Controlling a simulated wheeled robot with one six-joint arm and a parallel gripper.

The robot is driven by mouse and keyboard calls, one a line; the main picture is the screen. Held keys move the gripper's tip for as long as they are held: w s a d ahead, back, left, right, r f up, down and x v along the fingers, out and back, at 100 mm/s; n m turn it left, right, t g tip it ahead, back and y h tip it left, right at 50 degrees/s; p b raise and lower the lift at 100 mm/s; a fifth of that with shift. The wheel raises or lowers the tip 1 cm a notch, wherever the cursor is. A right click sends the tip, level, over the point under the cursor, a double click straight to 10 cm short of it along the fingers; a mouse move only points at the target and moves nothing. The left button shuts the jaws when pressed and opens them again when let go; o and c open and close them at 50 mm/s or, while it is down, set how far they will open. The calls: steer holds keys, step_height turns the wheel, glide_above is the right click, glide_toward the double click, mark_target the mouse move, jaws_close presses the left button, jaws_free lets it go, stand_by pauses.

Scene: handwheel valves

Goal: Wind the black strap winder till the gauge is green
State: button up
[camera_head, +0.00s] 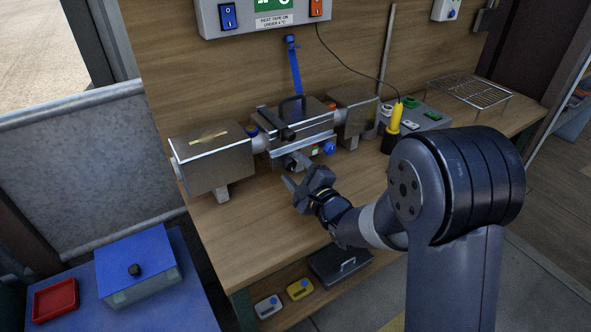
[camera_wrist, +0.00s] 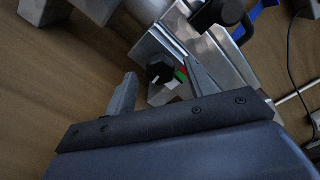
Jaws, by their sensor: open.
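The black strap winder (camera_wrist: 160,70) is a round dark knob with a pale mark, on the metal strap unit's front in the wrist view. Beside it is a small gauge (camera_wrist: 181,74) with green and red patches; its reading is too small to tell. In the head view the gauge (camera_head: 314,150) sits low on the unit (camera_head: 305,125), and my gripper is close to the knob there. My gripper (camera_head: 293,172) is open and empty. In the wrist view its fingers (camera_wrist: 157,84) lie to either side of the knob, apparently short of it; contact cannot be told.
A blue strap (camera_head: 295,70) rises behind the unit. A yellow tool (camera_head: 396,118) stands further right. The bench front (camera_head: 240,235) is clear.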

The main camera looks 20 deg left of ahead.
steer(key=shift+d, duration=0.1)
steer(key=shift+b+v, duration=0.3)
steer(key=shift+v, duration=2.65)
steer(key=shift+s, duration=0.1)
steer(key=v, duration=1)
steer(key=shift+s+d, duration=0.25)
steer(key=shift+w+a, duration=0.1)
steer(key=x, duration=1.4)
steer(key=shift+w+a, duration=0.3)
steer(key=shift+d, duration=0.1)
